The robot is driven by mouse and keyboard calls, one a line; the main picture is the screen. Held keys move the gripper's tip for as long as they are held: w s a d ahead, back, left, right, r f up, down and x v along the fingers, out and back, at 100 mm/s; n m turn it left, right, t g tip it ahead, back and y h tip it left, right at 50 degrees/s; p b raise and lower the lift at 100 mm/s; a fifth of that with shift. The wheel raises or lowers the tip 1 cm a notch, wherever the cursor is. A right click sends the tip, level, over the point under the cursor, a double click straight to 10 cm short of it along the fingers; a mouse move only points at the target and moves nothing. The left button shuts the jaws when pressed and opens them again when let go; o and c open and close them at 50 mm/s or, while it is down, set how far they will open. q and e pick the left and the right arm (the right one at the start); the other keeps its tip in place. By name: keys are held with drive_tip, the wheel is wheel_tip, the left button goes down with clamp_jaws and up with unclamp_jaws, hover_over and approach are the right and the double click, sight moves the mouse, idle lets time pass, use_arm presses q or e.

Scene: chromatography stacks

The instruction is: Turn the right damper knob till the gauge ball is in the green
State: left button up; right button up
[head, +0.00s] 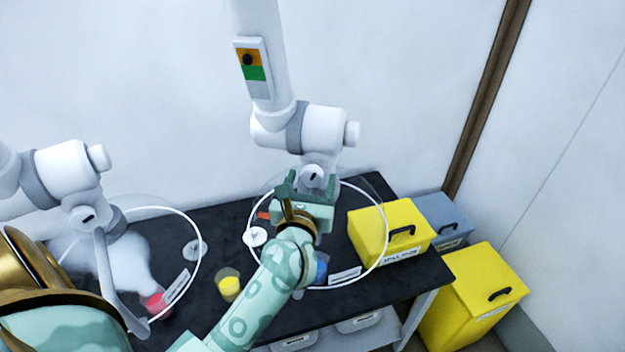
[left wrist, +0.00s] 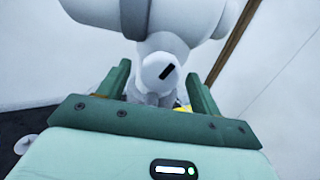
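The right damper knob (head: 313,174) is a round white cap with a dark pointer mark, low on the right white extraction arm. It also shows in the left wrist view (left wrist: 161,72), its mark slanting up to the right. My left gripper (head: 309,184) is open at the knob. In the left wrist view its green fingers (left wrist: 161,85) stand on either side of the knob, with gaps visible. The gauge (head: 253,67) is on the right duct above. Its dark ball (head: 248,60) is in the orange band, above the green band. My right gripper is not in view.
A clear hood with a white rim (head: 385,240) hangs below the right arm over the black table (head: 225,212). A second extraction arm (head: 65,170) stands left. Yellow boxes (head: 368,234) (head: 470,300) and a grey box (head: 437,212) are at right. A yellow-filled beaker (head: 229,286) stands mid-table.

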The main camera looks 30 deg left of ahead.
use_arm(q)
drive_tip(key=c, duration=1)
drive_tip(key=m+p, duration=0.3)
drive_tip(key=shift+r, duration=0.25)
drive_tip(key=shift+f+m+p, duration=0.2)
drive_tip(key=shift+m+p, duration=0.35)
drive_tip(key=shift+m, duration=0.35)
drive_tip(key=shift+f, duration=0.1)
drive_tip(key=o, duration=1)
